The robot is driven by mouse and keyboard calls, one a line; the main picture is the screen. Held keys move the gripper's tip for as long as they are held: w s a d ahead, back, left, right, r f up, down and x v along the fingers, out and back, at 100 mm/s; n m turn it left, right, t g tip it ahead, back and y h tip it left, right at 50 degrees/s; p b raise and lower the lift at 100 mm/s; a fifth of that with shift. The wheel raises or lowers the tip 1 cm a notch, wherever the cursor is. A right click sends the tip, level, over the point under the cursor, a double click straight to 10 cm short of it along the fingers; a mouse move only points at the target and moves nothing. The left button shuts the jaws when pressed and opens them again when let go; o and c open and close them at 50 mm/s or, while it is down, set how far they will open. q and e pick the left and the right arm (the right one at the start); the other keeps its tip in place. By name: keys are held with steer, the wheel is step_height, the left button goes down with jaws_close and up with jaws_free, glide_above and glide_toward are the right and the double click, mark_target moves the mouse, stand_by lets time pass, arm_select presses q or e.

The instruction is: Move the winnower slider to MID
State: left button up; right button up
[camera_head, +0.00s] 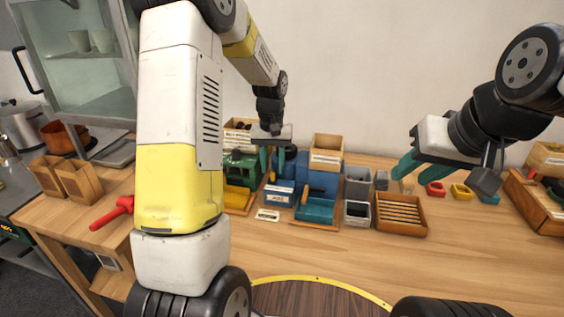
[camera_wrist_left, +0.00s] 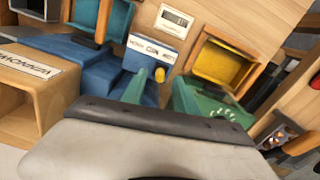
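The winnower (camera_wrist_left: 100,75) is a blue machine with a wooden hopper marked WINNOWER (camera_wrist_left: 35,70). It also stands at the back of the table in the head view (camera_head: 318,182). Its blue slider box with a white label (camera_wrist_left: 152,44) carries a yellow slider knob (camera_wrist_left: 161,74); the exact slider setting is too small to read. My left gripper (camera_head: 271,160) is over the winnower's left side, pointing down. In the left wrist view its teal fingers (camera_wrist_left: 160,88) are apart, with the knob showing between them. My right gripper (camera_head: 410,164) is open and empty above the table's right part.
A green machine (camera_head: 243,166) with a yellow tray (camera_head: 237,197) stands close left of the winnower. A teal tray (camera_head: 315,210) is at the winnower's front. Grey bins (camera_head: 357,185) and a slatted wooden tray (camera_head: 400,213) are to the right. The table front is mostly clear.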

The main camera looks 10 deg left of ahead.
mark_target(273, 177)
arm_select(q)
steer(key=shift+f, duration=1.15)
steer(key=shift+c, duration=0.3)
jaws_close()
stand_by(0.3)
